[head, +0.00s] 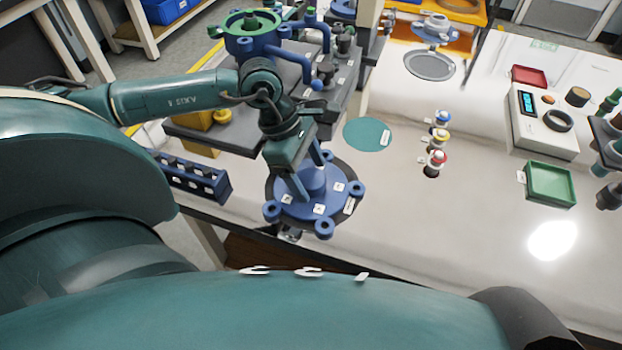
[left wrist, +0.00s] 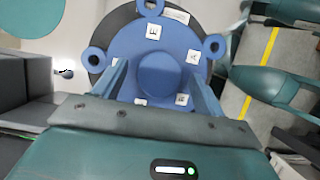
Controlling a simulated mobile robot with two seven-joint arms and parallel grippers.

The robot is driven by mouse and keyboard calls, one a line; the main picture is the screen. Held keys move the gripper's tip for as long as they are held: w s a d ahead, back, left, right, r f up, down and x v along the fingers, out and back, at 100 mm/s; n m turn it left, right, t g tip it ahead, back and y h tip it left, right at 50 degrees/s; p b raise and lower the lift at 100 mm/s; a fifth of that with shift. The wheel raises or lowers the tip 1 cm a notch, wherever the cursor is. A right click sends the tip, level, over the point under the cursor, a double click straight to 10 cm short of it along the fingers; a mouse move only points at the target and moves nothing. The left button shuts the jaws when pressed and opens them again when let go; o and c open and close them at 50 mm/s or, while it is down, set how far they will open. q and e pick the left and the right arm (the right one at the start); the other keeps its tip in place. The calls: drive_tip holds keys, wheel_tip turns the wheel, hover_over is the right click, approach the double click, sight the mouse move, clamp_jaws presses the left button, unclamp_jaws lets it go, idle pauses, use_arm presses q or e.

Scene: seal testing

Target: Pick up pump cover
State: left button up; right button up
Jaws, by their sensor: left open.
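The blue pump cover (head: 325,205) is a round flange with lugs around its rim, white letter labels and a raised central hub. It lies on a dark round base near the front left edge of the white table. My left gripper (head: 314,183) points down over it, with its two fingers on either side of the hub. In the left wrist view the cover (left wrist: 190,32) fills the middle, and the open fingers (left wrist: 160,80) flank the hub. I cannot tell whether the fingers touch it.
A blue slotted rack (head: 195,178) is left of the cover. The grey pump bench (head: 215,135) stands behind my left arm. A teal disc (head: 368,134), several small coloured-top bottles (head: 437,140) and a green tray (head: 550,183) are on the table (head: 460,220). The table's front middle is clear.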

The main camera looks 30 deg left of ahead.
use_arm(q)
drive_tip(key=shift+d+f, duration=0.15)
drive_tip(key=shift+f, duration=0.25)
drive_tip(key=shift+w+r, duration=0.1)
drive_tip(key=c, duration=1.4)
